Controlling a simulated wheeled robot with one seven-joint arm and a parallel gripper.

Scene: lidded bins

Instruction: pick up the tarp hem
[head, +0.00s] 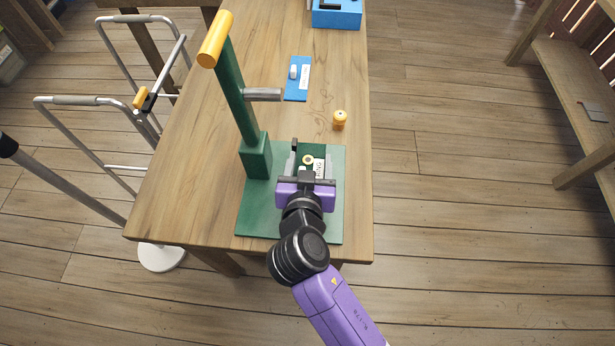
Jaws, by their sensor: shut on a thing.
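My gripper (309,163) is over the green base plate of the press, with its fingers pointing away from me. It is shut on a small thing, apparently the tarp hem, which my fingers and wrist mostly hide. A small brass-coloured ring (308,160) with a dark centre shows between the fingers. A white label (319,168) with dark letters lies beside it. I cannot tell whether the held thing touches the plate.
The green press (255,155) with a yellow-tipped lever (216,40) rises left of my gripper. A yellow knob-like piece (340,118), a blue card (298,80) and a blue bin (336,14) are farther back on the wooden table (190,170). Metal rails stand left.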

